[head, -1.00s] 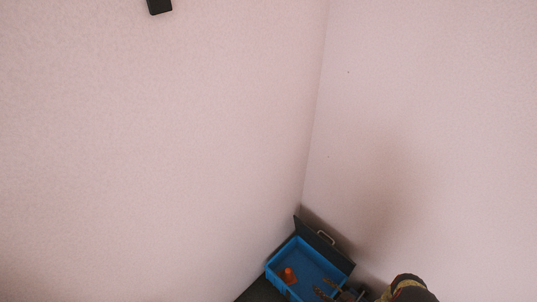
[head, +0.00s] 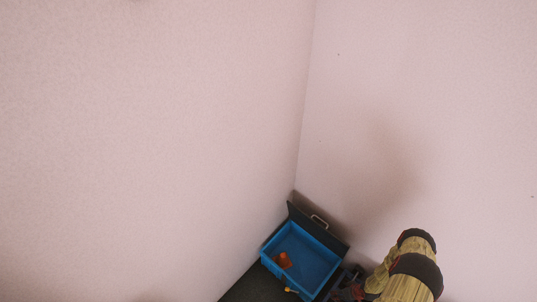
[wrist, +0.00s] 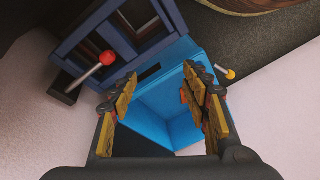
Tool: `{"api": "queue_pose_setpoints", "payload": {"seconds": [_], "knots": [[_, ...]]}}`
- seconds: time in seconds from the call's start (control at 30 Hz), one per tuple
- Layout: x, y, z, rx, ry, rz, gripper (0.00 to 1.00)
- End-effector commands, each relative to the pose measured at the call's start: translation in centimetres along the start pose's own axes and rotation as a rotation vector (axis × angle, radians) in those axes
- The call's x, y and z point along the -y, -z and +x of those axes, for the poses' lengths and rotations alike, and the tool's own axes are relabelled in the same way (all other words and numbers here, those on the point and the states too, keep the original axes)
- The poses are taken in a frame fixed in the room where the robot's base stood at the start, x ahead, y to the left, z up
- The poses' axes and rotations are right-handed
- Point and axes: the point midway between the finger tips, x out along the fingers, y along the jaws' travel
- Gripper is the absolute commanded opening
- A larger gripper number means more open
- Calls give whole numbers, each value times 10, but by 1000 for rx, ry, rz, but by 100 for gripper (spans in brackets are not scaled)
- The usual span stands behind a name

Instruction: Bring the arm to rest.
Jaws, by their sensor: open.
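My gripper (wrist: 160,105) is open in the wrist view, its two yellow and dark fingers wide apart with nothing between them. Beyond the fingers is a blue open box (wrist: 185,75). In the head view the blue box (head: 318,262) stands in the corner, with a dark lid raised at its back. An orange object (head: 283,260) lies inside it at the left. My arm comes up at the lower right of the head view, to the right of the box; the fingertips are hard to make out there.
A dark blue frame (wrist: 105,45) with a red-knobbed lever (wrist: 106,59) is beside the box. Pale walls (head: 150,150) meet in the corner behind the box. A brown rounded thing (wrist: 245,5) shows at the top edge.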

Motion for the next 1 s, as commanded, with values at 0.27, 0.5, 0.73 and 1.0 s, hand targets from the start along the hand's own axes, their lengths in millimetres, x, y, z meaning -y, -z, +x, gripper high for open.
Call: {"api": "queue_pose_setpoints", "payload": {"seconds": [0.27, 0.5, 0.73, 1.0], "knots": [[-66, 26, -105, 245, -119, 130, 47], [-83, 65, -207, 380, -194, 233, 47], [-68, 107, -304, 454, -243, 319, 47], [-21, 148, -407, 487, -274, 402, 47]]}}
